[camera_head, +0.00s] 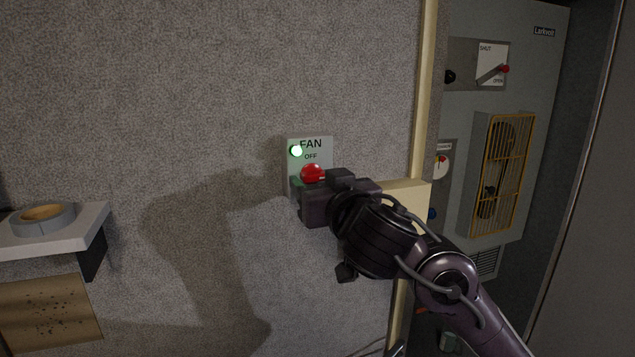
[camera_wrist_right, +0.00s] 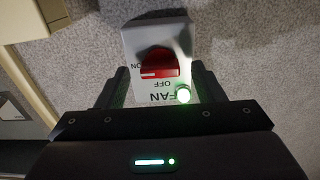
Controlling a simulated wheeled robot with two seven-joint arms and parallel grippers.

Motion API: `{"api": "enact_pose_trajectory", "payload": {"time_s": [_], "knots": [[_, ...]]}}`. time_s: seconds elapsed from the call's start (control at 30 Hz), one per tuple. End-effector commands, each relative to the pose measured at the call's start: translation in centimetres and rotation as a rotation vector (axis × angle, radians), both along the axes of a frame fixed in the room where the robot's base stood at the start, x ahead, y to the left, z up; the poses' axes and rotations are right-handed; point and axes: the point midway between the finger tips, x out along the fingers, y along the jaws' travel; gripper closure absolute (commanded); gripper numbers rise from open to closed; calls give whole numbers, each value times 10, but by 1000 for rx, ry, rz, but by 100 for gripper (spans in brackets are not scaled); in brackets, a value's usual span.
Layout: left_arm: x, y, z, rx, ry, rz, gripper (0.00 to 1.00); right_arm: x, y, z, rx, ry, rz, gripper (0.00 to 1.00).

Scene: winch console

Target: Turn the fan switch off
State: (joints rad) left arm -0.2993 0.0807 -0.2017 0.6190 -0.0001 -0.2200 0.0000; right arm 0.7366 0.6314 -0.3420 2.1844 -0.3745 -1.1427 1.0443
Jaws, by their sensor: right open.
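The fan switch (camera_head: 318,145) is a pale box on the grey wall, marked FAN and OFF, with a red rotary knob (camera_head: 313,172) and a lit green lamp (camera_head: 297,151). In the right wrist view it appears upside down; the white line on the knob (camera_wrist_right: 158,62) points left, toward the ON mark. My right gripper (camera_head: 318,184) is at the switch, covering its lower part in the head view. Its jaws are open, one finger on each side of the switch box in the wrist view. Contact with the knob cannot be told. My left gripper is not in view.
A shelf (camera_head: 90,222) with a tape roll (camera_head: 43,218) juts out at the left. A cream post (camera_head: 423,100) stands right of the switch. Beyond it is a grey cabinet with a SHUT/OPEN lever (camera_head: 490,75) and a yellow fan grille (camera_head: 509,170). The wall left of the switch is clear.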

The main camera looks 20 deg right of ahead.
Motion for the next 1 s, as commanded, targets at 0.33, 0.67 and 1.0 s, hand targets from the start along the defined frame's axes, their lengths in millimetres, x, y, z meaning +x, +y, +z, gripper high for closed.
{"api": "enact_pose_trajectory", "payload": {"time_s": [0.33,0.67,1.0], "knots": [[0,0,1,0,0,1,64,15,0,0,0,0,-1,38],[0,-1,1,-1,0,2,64,15,0,0,0,0,-1,68],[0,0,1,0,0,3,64,15,0,0,-18,-1,-1,83]]}}
